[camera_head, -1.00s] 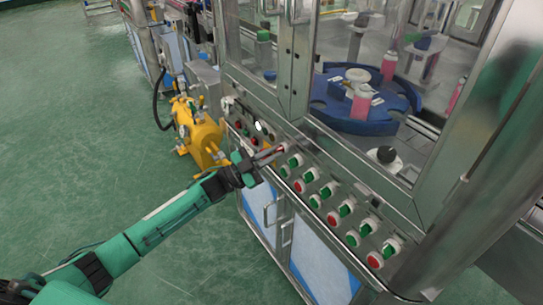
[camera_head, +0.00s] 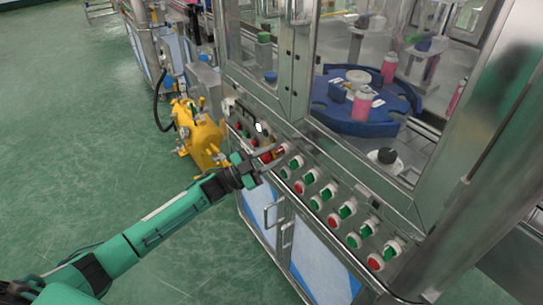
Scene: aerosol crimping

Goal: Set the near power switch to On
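My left gripper (camera_head: 273,156) is at the control panel (camera_head: 322,182) on the front of the steel machine. Its fingers are spread apart, with a small red part of the panel (camera_head: 268,157) showing between them. I cannot tell whether the fingers touch it. This red part may be the near power switch, but its label and setting are too small to read. The wrist hides some of the panel around it. My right gripper is not in view.
Rows of green and red switches and buttons (camera_head: 330,192) run along the panel to the lower right of the gripper. A yellow machine (camera_head: 203,140) stands left of the panel. Behind glass, a blue turntable (camera_head: 362,128) holds pink cans. Green floor (camera_head: 70,130) is clear at left.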

